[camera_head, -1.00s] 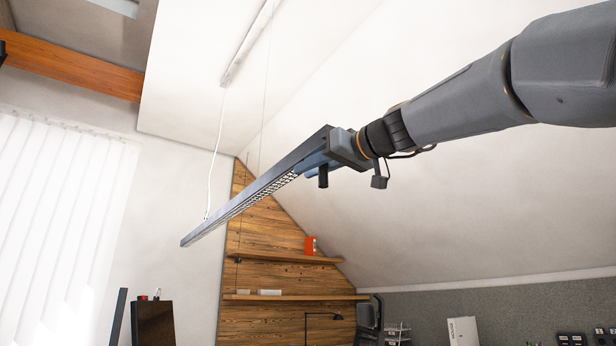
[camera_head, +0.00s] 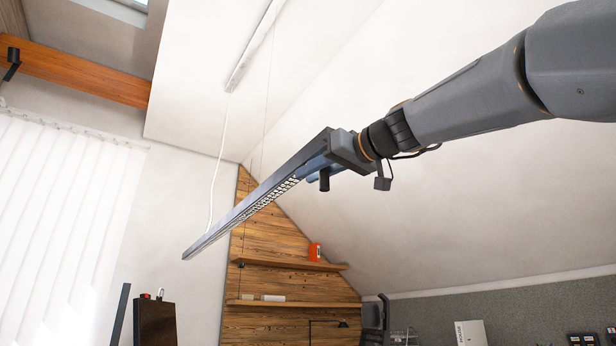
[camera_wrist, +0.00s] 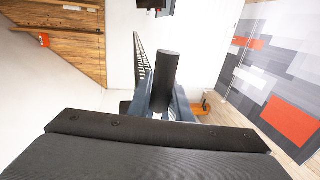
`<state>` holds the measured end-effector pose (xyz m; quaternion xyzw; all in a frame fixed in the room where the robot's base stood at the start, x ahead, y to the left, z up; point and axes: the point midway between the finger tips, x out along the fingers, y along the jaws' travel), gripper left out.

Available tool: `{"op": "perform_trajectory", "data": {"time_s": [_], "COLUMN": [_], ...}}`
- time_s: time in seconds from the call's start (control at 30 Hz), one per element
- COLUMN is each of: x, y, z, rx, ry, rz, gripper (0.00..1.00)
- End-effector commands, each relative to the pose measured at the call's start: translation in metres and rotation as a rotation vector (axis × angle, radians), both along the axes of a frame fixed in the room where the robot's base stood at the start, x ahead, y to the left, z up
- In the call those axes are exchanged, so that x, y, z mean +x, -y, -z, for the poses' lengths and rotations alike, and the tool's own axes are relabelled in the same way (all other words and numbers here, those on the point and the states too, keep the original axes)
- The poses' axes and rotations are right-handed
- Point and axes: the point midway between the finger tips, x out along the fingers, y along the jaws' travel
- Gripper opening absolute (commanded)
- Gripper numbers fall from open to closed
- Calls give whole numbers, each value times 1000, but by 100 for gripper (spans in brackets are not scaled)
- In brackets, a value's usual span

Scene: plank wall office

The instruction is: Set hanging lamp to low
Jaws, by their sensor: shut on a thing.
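The hanging lamp (camera_head: 238,216) is a long dark bar with a grid on its underside. It hangs on thin cables from a white ceiling rail and slants down to the left in the head view. My gripper (camera_head: 318,166) is at its near right end, shut on it. In the wrist view the lamp's grid edge (camera_wrist: 142,62) runs away from my gripper (camera_wrist: 165,108). A short dark cylinder (camera_wrist: 166,68) stands out beside the jaws. The exact contact between the fingers and the lamp is partly hidden.
A wooden plank wall (camera_head: 262,225) with two shelves (camera_head: 290,265) stands behind the lamp. White vertical blinds (camera_head: 55,220) are at the left. A dark monitor-like panel (camera_head: 156,323) is below. The sloped white ceiling rises behind my arm; the air under the lamp looks clear.

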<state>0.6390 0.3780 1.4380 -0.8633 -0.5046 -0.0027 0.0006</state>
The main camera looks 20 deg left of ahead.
Motion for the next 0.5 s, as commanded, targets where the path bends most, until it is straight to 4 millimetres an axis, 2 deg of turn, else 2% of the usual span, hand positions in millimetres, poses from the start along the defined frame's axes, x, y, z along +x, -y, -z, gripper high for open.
{"op": "perform_trajectory", "data": {"time_s": [0.03, 0.27, 0.3, 0.4, 0.5], "x": [2, 2, 2, 2, 1], "y": [0, -1, -1, -2, -2], "z": [6, 7, 7, 7, 5], "rx": [-9, -11, -11, -10, -8], "ry": [-6, -9, -9, -8, -7], "rz": [-1, -2, -3, -3, -4], "gripper": [0, 0, 21, 36, 36]}}
